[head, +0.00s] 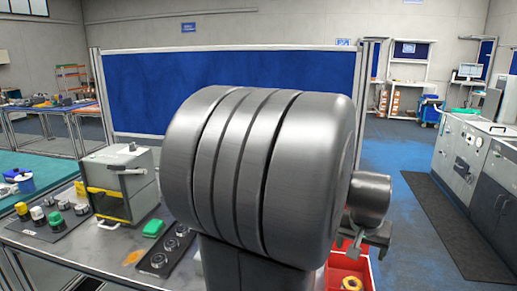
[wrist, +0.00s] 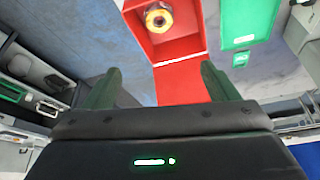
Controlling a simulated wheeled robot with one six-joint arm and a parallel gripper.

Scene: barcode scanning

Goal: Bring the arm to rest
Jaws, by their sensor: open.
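My arm fills the middle of the head view as a large grey link, and part of the wrist shows behind it at the right; the fingers are hidden there. In the wrist view my gripper (wrist: 160,90) is open, with its two dark green fingers wide apart and nothing between them. Beyond the fingers is a red bin (wrist: 192,47) with a yellow-rimmed round part (wrist: 158,18) inside it. The red bin also shows at the lower right of the head view (head: 338,274), partly hidden by my arm.
A workbench (head: 100,246) carries a grey box machine (head: 122,180), a green item (head: 153,228) and a dark tray of round parts (head: 165,252). A blue panel (head: 140,90) stands behind. A green bin (wrist: 245,22) is beside the red one. Open blue floor (head: 400,165) lies at right.

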